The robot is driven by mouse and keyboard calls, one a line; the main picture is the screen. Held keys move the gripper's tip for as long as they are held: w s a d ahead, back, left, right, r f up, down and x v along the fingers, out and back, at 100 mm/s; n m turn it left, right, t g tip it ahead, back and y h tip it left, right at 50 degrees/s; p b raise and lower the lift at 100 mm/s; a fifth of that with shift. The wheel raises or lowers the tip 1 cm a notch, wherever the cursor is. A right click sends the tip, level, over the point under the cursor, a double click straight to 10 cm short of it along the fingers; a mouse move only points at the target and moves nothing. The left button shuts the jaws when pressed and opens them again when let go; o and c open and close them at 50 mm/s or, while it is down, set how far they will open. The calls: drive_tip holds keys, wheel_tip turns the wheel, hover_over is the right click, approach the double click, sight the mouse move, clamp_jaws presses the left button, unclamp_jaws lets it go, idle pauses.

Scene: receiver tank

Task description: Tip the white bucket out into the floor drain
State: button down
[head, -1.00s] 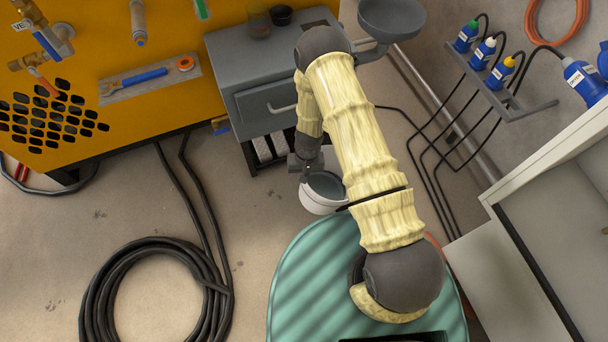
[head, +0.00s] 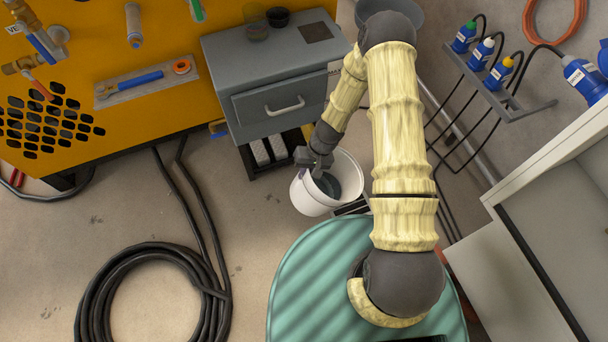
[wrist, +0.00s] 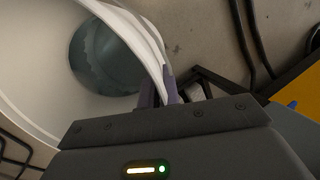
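The white bucket (head: 308,198) stands out in the head view between the grey cabinet and my green base, its mouth showing and leaning toward the right. Dark grey-blue contents show inside it, also in the wrist view (wrist: 105,58). My gripper (head: 322,170) is at the bucket's upper left rim. In the wrist view its fingers (wrist: 160,92) lie on either side of the white rim (wrist: 150,45) and are closed on it. I cannot tell whether the bucket's base touches the floor.
A grey drawer cabinet (head: 278,85) stands just behind the bucket, beside a yellow machine (head: 100,130). A coiled black hose (head: 150,290) lies on the floor at left. Cables hang from a plug shelf (head: 505,95) at right. Floor between hose and bucket is clear.

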drive_tip(key=shift+d+r+y, duration=0.15)
drive_tip(key=shift+r+y, duration=0.25)
drive_tip(key=shift+r, duration=0.35)
drive_tip(key=shift+d+r+y, duration=0.15)
drive_tip(key=shift+r+y, duration=0.25)
drive_tip(key=shift+r, duration=0.3)
drive_tip(key=shift+d+r+y, duration=0.5)
drive_tip(key=shift+r+y, duration=0.15)
drive_tip(key=shift+r, duration=0.2)
drive_tip(key=shift+d+r+y, duration=0.45)
drive_tip(key=shift+r+y, duration=0.2)
drive_tip(key=shift+r, duration=0.2)
drive_tip(key=shift+w+d+r+y+p, duration=0.1)
drive_tip(key=shift+d+r+y+p, duration=0.4)
drive_tip(key=shift+d+r+y, duration=0.8)
drive_tip(key=shift+d+r+g, duration=0.1)
drive_tip(key=shift+g, duration=0.2)
drive_tip(key=shift+w+d+r+n+y, duration=0.1)
drive_tip(key=shift+d+r+n+y, duration=0.05)
drive_tip(key=shift+d+r+y, duration=0.55)
drive_tip(key=shift+d+r+n+y, duration=0.15)
drive_tip(key=shift+d+r+y, duration=0.3)
drive_tip(key=shift+d, duration=0.55)
